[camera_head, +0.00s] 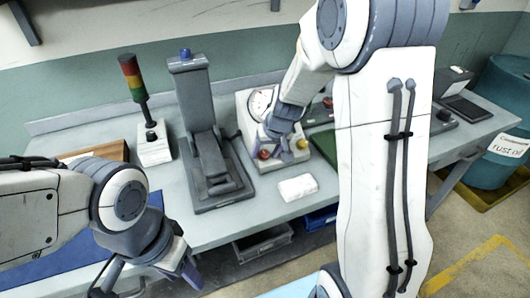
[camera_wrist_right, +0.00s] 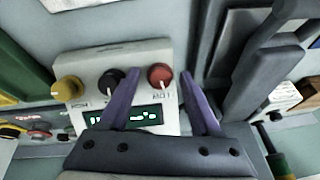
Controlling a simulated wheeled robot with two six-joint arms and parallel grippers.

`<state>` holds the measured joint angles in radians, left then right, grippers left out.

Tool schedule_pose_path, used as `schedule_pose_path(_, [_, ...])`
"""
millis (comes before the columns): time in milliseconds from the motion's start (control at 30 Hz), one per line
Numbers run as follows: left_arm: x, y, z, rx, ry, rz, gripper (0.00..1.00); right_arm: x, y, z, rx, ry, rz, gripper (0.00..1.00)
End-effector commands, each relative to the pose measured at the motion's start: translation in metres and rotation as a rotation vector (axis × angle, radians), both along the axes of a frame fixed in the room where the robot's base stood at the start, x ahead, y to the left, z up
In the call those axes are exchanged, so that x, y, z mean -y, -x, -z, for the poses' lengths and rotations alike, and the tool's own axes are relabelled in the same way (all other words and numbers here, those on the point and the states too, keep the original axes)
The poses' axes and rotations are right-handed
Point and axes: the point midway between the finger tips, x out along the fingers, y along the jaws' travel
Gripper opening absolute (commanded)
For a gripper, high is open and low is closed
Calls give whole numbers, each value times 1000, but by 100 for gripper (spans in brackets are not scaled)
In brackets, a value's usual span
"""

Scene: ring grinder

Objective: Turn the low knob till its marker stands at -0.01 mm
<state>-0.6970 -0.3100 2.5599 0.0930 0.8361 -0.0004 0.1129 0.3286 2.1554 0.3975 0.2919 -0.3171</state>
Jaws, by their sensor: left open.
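The white gauge box (camera_head: 246,104) stands on the bench with a round dial (camera_head: 261,103) on it. In the right wrist view its panel (camera_wrist_right: 90,66) has a yellow knob (camera_wrist_right: 68,89), a black knob (camera_wrist_right: 110,80) and a red knob (camera_wrist_right: 160,76), each with a pale marker line. A green-lit display (camera_wrist_right: 137,116) is partly hidden by a finger, its digits unreadable. My left gripper (camera_head: 148,281) is open and empty, low at the front left.
A grey press-like stand (camera_head: 190,95) is left of the box, with a signal lamp post (camera_head: 134,78) beyond it. A white block (camera_head: 298,187) lies on the bench in front of the box. My right arm hides part of the bench.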

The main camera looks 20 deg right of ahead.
Motion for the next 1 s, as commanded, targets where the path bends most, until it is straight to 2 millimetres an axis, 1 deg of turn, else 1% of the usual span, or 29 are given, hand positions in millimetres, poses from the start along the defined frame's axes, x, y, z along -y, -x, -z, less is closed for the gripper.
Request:
schedule_pose_path(167, [0, 0, 0, 0, 0, 0, 50, 0, 0, 0, 0, 0, -1, 64])
schedule_pose_path(267, [0, 0, -1, 0, 0, 0, 50, 0, 1, -4, 2, 1, -1, 64])
schedule_pose_path(367, [0, 0, -3, 0, 0, 0, 50, 1, 5, -16, 5, 1, -1, 64])
schedule_pose_path(600, [0, 0, -6, 0, 0, 0, 50, 5, 23, -60, 7, 1, 0, 64])
schedule_pose_path(700, [0, 0, -6, 0, 0, 0, 50, 6, 30, -75, 5, 1, 0, 64])
schedule_pose_path(833, [0, 0, -6, 0, 0, 0, 50, 7, 37, -90, 4, 1, 1, 64])
schedule_pose_path(1000, [0, 0, -6, 0, 0, 0, 50, 7, 40, -96, 1, 0, 0, 64])
